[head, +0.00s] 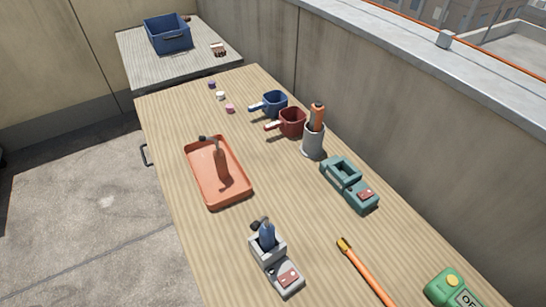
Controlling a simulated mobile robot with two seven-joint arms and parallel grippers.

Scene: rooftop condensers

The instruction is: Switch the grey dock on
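The grey dock (268,256) stands on the wooden table, low in the middle of the head view. A blue tool (267,235) with a dark head stands in its socket. A small reddish switch patch (289,278) is on the dock's lower front part; its on or off position is too small to tell. A teal dock (340,168) of similar shape stands further right with an empty-looking socket and its own reddish switch patch (365,194). Neither of my grippers is in view.
An orange tray (240,197) holds a brown-handled tool. Blue (272,103) and red (292,122) pots and a grey cup (313,146) stand near the wall. An orange stick (368,275) lies right of the grey dock. A green box (450,287) is at lower right.

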